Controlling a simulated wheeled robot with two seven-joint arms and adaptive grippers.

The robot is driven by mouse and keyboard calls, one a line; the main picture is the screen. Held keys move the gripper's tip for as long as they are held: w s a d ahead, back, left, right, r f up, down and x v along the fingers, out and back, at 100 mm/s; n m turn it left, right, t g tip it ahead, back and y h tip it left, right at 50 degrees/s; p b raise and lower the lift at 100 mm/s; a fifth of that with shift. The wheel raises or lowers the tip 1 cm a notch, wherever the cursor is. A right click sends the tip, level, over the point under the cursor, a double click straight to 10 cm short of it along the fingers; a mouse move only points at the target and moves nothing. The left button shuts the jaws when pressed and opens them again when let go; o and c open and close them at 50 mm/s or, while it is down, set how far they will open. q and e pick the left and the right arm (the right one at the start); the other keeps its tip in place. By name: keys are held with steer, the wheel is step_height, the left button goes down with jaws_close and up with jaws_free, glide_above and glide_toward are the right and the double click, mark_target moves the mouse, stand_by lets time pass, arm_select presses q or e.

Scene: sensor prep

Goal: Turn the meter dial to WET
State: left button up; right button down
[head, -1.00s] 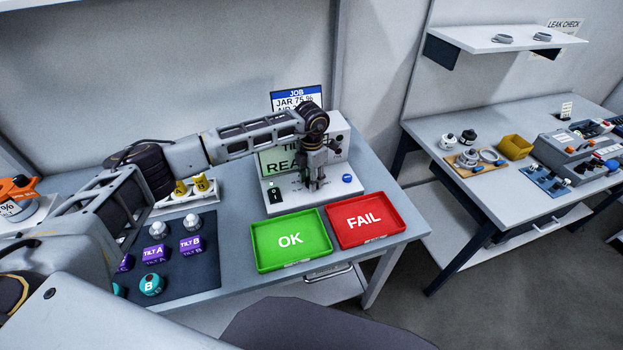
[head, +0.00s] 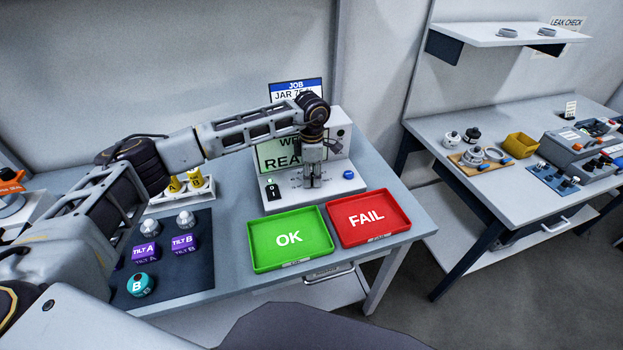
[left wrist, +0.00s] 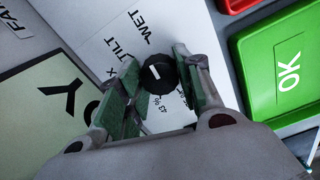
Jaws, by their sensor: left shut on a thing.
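The meter (head: 341,140) is a white box with a screen and a sloped panel, at the back of the near bench. Its screen (head: 272,158) is partly hidden by my left arm and shows "WE" and "REA". The dial (left wrist: 160,72) is a black knob with a white mark, seen in the left wrist view. In the head view the gripper hides the dial. My right gripper is not in view.
A green OK tray (head: 255,250) and a red FAIL tray (head: 400,215) lie in front of the meter. A black switch (head: 272,189) and a blue button (head: 348,174) flank the dial. A dark mat (head: 195,275) with several sensors lies left. Another bench stands right.

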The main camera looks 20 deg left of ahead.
mark_target(312, 176)
arm_select(q)
steer(key=shift+m+b, duration=0.3)
steer(key=shift+m, duration=0.3)
steer(key=o, duration=1)
steer(key=shift+o, duration=0.2)
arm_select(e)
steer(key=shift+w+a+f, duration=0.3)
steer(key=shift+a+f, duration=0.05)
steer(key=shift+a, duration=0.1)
arm_select(q)
steer(key=shift+r, duration=0.1)
steer(key=shift+w+r, duration=0.1)
steer(key=shift+r, duration=0.65)
step_height(312, 176, up, 10)
steer(key=shift+r, duration=0.2)
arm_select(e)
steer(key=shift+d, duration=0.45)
